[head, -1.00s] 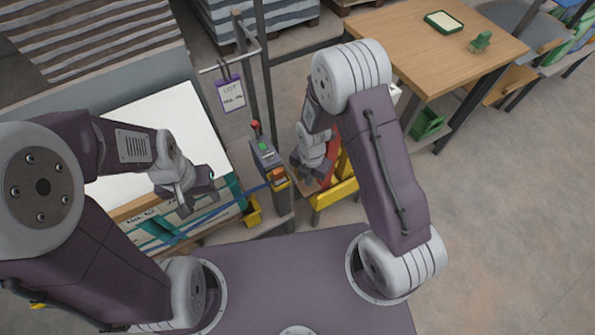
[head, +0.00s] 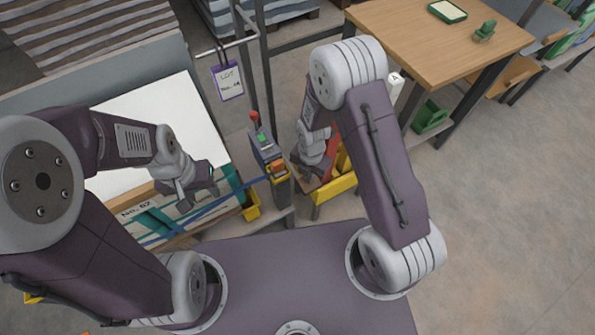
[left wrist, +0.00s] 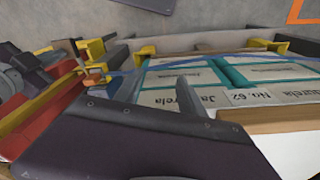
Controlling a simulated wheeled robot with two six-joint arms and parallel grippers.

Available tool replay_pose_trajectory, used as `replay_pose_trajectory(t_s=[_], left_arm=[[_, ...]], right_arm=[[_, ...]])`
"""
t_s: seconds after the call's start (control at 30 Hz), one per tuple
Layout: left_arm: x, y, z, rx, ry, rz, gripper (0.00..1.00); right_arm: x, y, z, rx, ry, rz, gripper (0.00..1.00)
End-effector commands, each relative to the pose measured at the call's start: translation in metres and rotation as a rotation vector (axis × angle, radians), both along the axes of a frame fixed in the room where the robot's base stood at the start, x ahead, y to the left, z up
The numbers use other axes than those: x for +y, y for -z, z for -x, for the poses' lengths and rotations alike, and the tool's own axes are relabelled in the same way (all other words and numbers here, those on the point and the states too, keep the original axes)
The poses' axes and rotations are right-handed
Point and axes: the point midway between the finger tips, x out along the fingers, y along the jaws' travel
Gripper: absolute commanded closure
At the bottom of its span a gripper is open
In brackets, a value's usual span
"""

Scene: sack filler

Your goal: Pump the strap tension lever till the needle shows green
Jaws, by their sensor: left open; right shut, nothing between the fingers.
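The strap tensioner is a grey post (head: 267,155) with a red-knobbed lever (head: 254,117) on top, a green patch near its upper end and an orange and yellow part (head: 279,171) lower down. The needle is too small to read. A blue strap (head: 215,205) runs from the post leftward over the stack of sacks (head: 140,212); the strap also shows in the left wrist view (left wrist: 165,62). My left gripper (head: 198,194) is open above the stack, left of the post and apart from the lever. My right gripper (head: 302,168) is shut and empty just right of the post.
A purple-edged lot tag (head: 229,82) hangs from a rail behind the post. A yellow and red holder (head: 335,188) sits near my right gripper. A wooden table (head: 440,40) is at the back right, with open floor at right.

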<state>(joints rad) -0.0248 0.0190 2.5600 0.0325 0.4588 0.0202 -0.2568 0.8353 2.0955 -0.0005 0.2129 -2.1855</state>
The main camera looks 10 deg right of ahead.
Motion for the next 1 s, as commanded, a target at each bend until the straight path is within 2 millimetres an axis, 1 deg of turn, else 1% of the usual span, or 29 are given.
replay_pose_trajectory(t_s=[0.03,0.5,0.57,0.77,0.87,1.0], left_arm=[[0.000,0.008,0.000,0.000,0.000,0.000,0.53],[0.000,0.044,0.000,0.000,0.000,0.000,0.53],[0.000,0.041,0.000,0.000,0.000,0.000,0.53],[0.000,0.037,0.000,0.000,0.000,0.000,0.53],[0.000,0.025,0.000,0.000,0.000,0.000,0.53],[0.000,-0.004,0.000,0.000,0.000,0.000,0.53]], right_arm=[[0.000,0.010,-0.001,-0.002,0.000,-0.001,1.00],[0.001,0.062,-0.002,-0.006,0.000,-0.001,1.00],[0.001,0.058,-0.002,-0.007,0.000,-0.002,1.00],[0.001,0.055,-0.002,-0.006,0.000,-0.002,1.00],[0.001,0.041,-0.002,-0.005,0.000,-0.001,1.00],[0.000,0.011,-0.001,-0.003,0.000,-0.001,1.00]])
